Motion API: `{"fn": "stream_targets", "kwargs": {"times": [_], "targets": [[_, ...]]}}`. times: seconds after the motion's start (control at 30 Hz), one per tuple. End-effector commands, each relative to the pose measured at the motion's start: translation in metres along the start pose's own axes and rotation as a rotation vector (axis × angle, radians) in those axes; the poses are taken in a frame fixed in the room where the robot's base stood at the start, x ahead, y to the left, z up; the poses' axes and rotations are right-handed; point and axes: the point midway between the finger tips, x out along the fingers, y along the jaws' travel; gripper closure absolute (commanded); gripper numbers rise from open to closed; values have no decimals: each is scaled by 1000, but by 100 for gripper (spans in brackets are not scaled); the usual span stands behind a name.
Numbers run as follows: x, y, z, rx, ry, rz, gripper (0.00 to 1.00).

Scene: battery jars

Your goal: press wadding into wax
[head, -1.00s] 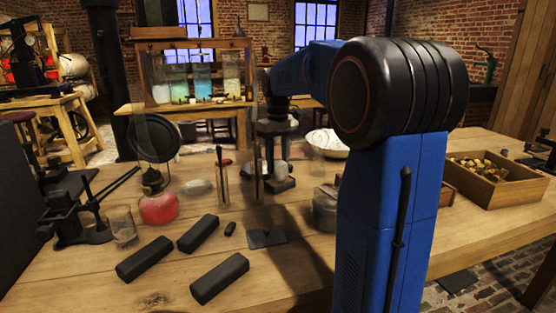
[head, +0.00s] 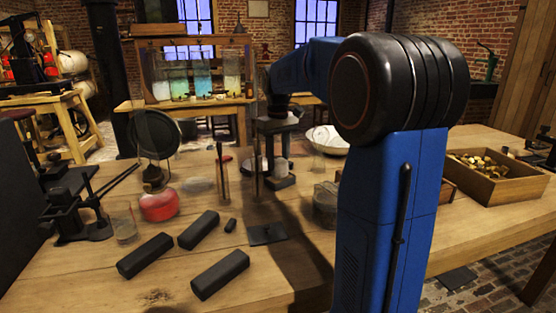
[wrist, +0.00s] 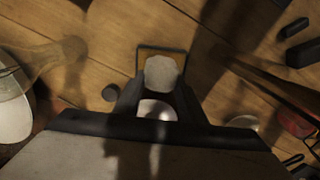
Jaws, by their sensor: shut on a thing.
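My gripper (wrist: 159,90) points down at the bench in the wrist view, its dark fingers shut on a pale, rounded lump that looks like the wadding (wrist: 163,72). A second pale patch shows between the fingers nearer the camera; I cannot tell what it is. A dark, square-cornered frame lies just beyond the lump. In the head view my gripper (head: 277,128) is at the back of the bench, with a pale upright lump (head: 281,166) below it over a dark block (head: 280,183). I cannot tell whether they touch. I cannot make out the wax for certain.
Black bars (head: 220,274) lie at the front, with a flat dark plate (head: 267,233) behind them. A red flask (head: 159,206) and glass jar stand left. A wooden box (head: 500,178) of small pieces sits right. A white dish (head: 326,138) lies behind.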

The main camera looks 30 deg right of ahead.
Motion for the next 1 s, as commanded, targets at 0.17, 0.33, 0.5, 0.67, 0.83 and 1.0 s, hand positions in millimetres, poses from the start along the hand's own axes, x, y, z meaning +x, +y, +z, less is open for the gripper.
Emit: {"fn": "stream_targets", "kwargs": {"times": [0.17,0.33,0.5,0.67,0.83,1.0], "targets": [[2,0,0,0,0,0,81],[4,0,0,0,0,0,81],[5,0,0,0,-1,0,81],[7,0,0,0,-1,0,81],[7,0,0,0,-1,0,81],[7,0,0,0,0,0,81]]}}
